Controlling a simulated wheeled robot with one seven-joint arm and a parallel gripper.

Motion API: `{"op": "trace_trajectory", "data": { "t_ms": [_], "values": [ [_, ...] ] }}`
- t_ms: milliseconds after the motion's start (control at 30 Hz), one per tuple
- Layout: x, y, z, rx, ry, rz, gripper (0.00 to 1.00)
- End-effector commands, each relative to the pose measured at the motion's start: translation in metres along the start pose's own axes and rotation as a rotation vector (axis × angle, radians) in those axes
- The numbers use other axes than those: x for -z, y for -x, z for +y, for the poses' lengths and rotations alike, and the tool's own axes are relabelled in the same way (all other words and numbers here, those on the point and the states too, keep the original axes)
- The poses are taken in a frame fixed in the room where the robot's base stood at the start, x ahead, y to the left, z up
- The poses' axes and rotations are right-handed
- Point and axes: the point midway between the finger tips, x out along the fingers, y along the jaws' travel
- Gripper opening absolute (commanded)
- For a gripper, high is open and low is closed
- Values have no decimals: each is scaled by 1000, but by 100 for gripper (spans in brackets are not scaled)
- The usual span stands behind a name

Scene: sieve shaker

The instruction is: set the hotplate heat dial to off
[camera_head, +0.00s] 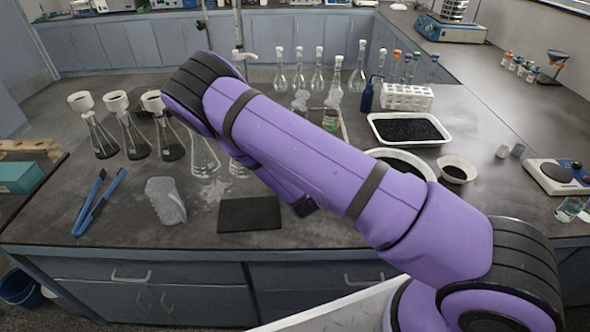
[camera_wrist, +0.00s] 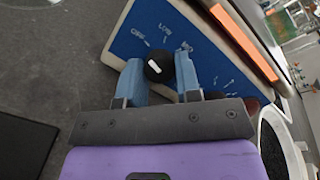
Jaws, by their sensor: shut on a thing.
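In the wrist view a hotplate (camera_wrist: 125,48) with a white rim and a blue front panel shows, with OFF, LOW and MED lettered on it in white. Its black heat dial (camera_wrist: 158,70) carries a white mark that slants up-left, toward the OFF side. I cannot tell if it lines up exactly with OFF. My gripper (camera_wrist: 158,76) has its two blue fingers shut on the dial, one on each side. In the head view my arm hides the gripper and dial; only a pale edge of the hotplate (camera_head: 346,128) shows behind it.
An orange strip (camera_wrist: 245,42) runs along the hotplate beside the panel. Flasks stand behind. A white tray (camera_head: 446,141) and bowl (camera_head: 470,170) are at right.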

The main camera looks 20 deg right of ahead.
Motion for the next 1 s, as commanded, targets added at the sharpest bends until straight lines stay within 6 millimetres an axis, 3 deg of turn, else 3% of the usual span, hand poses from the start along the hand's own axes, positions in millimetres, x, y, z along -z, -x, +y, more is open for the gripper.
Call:
{"op": "trace_trajectory", "data": {
  "t_ms": [533, 567, 667, 1000],
  "values": [
    [1, 1, 1, -8, 25, 2, 8],
    [1, 1, 1, -8, 25, 2, 36],
    [1, 1, 1, -7, 25, 2, 57],
    [0, 4, 0, -7, 24, 1, 57]
  ]
}}
